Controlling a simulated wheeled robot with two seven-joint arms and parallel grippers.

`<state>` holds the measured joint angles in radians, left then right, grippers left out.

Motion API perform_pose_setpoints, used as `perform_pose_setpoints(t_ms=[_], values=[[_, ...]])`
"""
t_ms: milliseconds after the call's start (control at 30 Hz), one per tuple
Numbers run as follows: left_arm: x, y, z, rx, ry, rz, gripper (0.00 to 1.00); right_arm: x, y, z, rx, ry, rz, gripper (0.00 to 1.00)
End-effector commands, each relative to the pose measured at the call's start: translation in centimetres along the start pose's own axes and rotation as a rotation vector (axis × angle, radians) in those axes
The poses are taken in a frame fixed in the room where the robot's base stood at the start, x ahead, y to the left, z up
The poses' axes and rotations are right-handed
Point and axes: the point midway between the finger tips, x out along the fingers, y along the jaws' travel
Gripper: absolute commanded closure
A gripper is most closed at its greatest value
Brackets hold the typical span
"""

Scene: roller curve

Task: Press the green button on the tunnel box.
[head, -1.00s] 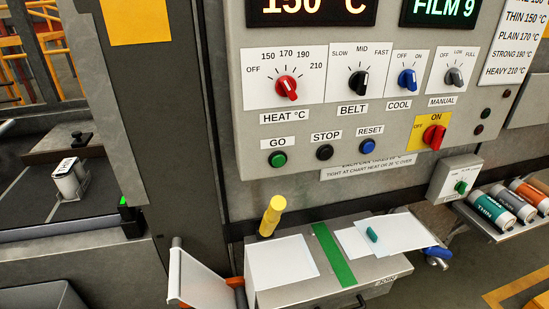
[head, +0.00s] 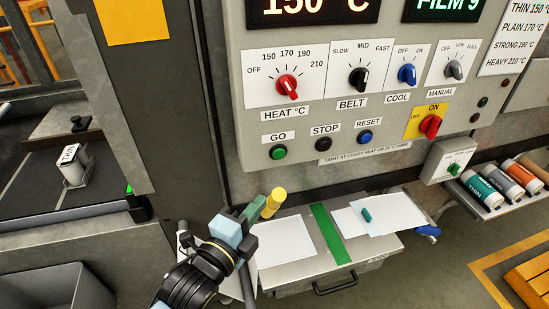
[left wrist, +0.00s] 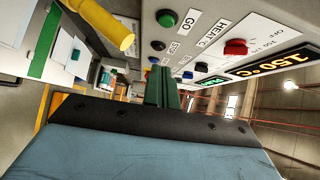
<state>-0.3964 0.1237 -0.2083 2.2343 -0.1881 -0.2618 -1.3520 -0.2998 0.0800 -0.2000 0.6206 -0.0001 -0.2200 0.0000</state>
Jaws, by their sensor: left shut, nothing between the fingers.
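The green button (head: 278,152) sits under the GO label on the grey control panel (head: 240,125), left of the black STOP and blue RESET buttons. It also shows near the top of the left wrist view (left wrist: 167,18). My left gripper (head: 257,206) is in the lower middle of the head view, below and a little left of the green button and apart from it. Its green fingers are shut with nothing between them, and they also show in the left wrist view (left wrist: 162,85). My right gripper is not in view.
A yellow cylinder (head: 274,201) stands close beside my left fingertips; I cannot tell whether they touch. A metal table (head: 345,272) with white sheets and a green strip lies below the panel. Several dials (head: 287,87) are above the button. Several rolls (head: 482,190) lie at right.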

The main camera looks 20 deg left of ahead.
Motion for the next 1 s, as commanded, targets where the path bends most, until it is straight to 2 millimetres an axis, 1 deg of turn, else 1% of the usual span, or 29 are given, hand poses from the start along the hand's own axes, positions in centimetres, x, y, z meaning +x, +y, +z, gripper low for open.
perform_pose_setpoints(t_ms=[67,333,467,567,667,1000], values=[[-0.1,-0.4,0.0,0.008,0.000,-0.006,1.00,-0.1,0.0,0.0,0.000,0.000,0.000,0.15],[0.0,-0.3,0.0,0.007,0.000,-0.006,1.00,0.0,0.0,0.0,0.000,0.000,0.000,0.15],[0.5,-0.4,0.0,0.006,0.000,-0.007,1.00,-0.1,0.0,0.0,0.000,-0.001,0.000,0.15],[1.6,-0.5,0.0,0.004,-0.001,-0.008,1.00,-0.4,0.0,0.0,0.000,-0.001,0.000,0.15],[3.3,-0.6,0.0,0.006,-0.001,-0.009,1.00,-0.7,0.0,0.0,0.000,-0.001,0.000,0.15],[10.2,-0.6,0.0,0.004,0.000,-0.007,1.00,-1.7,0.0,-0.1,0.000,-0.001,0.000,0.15]])
